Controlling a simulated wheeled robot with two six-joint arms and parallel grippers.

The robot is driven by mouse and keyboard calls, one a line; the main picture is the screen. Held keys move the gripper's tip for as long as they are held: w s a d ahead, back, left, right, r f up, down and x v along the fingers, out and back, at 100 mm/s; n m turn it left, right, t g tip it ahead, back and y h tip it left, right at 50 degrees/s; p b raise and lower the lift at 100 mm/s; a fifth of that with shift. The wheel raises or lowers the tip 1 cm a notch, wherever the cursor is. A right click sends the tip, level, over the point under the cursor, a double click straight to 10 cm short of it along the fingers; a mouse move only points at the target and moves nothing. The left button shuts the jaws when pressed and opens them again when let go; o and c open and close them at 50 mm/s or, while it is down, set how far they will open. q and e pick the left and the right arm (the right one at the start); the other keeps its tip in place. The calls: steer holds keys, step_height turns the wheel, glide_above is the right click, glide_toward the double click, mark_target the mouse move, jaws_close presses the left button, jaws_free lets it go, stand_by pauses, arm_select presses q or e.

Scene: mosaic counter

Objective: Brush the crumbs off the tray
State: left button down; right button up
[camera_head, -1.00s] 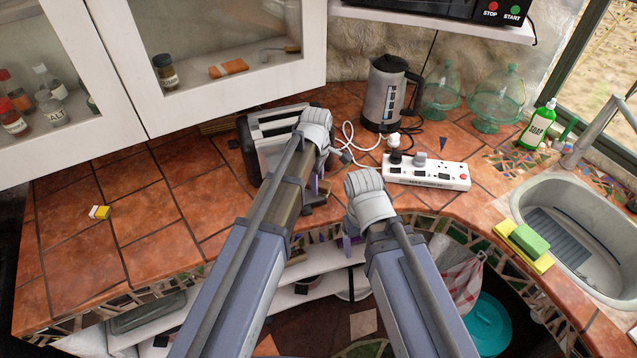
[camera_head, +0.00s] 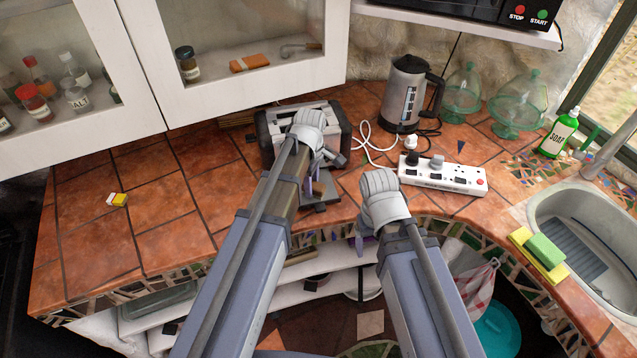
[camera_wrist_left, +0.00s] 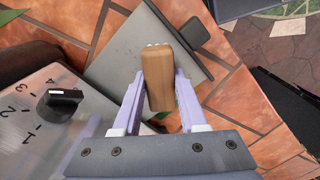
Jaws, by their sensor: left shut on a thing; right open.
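The crumb tray is a flat grey metal plate with a dark tab; it sticks out at the toaster's front in the left wrist view (camera_wrist_left: 118,52) and shows partly in the head view (camera_head: 326,192). My left gripper (camera_wrist_left: 158,88) is shut on a wooden-handled brush (camera_wrist_left: 158,75), over the tray. Pale bristle tips show at the brush's far end; whether they touch the tray I cannot tell. In the head view my left gripper (camera_head: 313,186) hides the brush. No crumbs can be made out. My right gripper (camera_head: 361,243) is open, near the counter's front edge, its fingers mostly hidden.
The toaster (camera_head: 344,132) stands behind the tray, its dial (camera_wrist_left: 60,103) close to my left fingers. A white power strip (camera_head: 444,174), cables and a kettle (camera_head: 404,93) are to the right. The tiled counter (camera_head: 150,205) is mostly clear at left, with a small yellow-white block (camera_head: 117,200).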

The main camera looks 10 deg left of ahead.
arm_select(q)
steer(key=shift+s+a, duration=0.2)
steer(key=shift+a, duration=0.25)
steer(key=shift+s+a+r, duration=0.1)
steer(key=shift+s+a, duration=0.25)
steer(key=shift+a, duration=0.45)
steer(key=shift+s+a, duration=0.35)
steer(key=shift+a, duration=0.45)
steer(key=shift+w+a, duration=0.2)
steer(key=shift+w, duration=0.25)
steer(key=shift+d, duration=0.1)
steer(key=shift+w+d, duration=0.4)
steer(key=shift+d, duration=0.4)
steer(key=shift+w+d, duration=0.35)
steer(key=shift+d, duration=0.4)
steer(key=shift+d, duration=0.15)
